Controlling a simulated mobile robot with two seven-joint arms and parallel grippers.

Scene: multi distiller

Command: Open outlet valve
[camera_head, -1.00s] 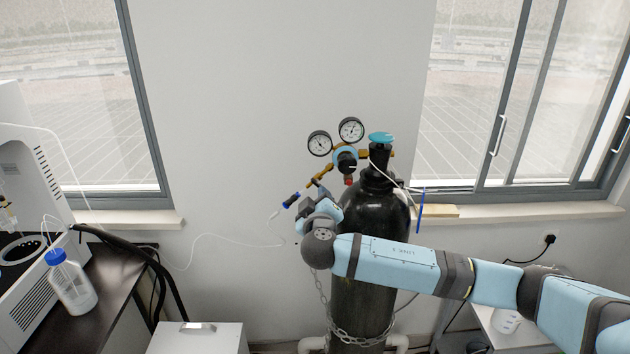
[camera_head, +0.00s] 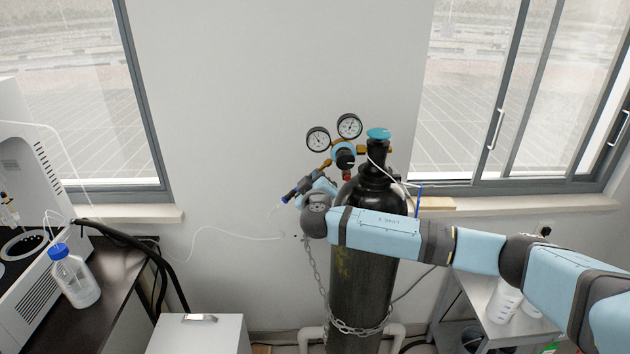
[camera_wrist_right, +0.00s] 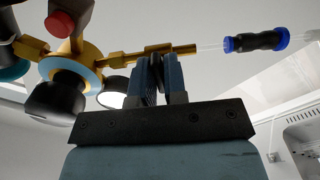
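The gas cylinder (camera_head: 362,285) stands upright with a regulator that has two round gauges (camera_head: 349,126) and a blue-ringed black knob (camera_head: 343,155). In the right wrist view a brass outlet stem (camera_wrist_right: 150,53) runs right from the regulator body (camera_wrist_right: 70,72) towards a black and blue hose fitting (camera_wrist_right: 257,41). My right gripper (camera_wrist_right: 163,62) has its fingers close together at this stem, just below it in the picture. The outlet valve handle is not clearly visible there; the fingers may cover it. In the head view my right gripper (camera_head: 318,187) is at the regulator's lower left. My left gripper is out of view.
A teal cylinder knob (camera_head: 379,133) tops the cylinder, and a chain (camera_head: 358,328) loops round it. A thin white hose (camera_head: 235,233) hangs along the wall. A bench with a blue-capped bottle (camera_head: 75,278) is at left. A shelf cart (camera_head: 480,300) stands at right.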

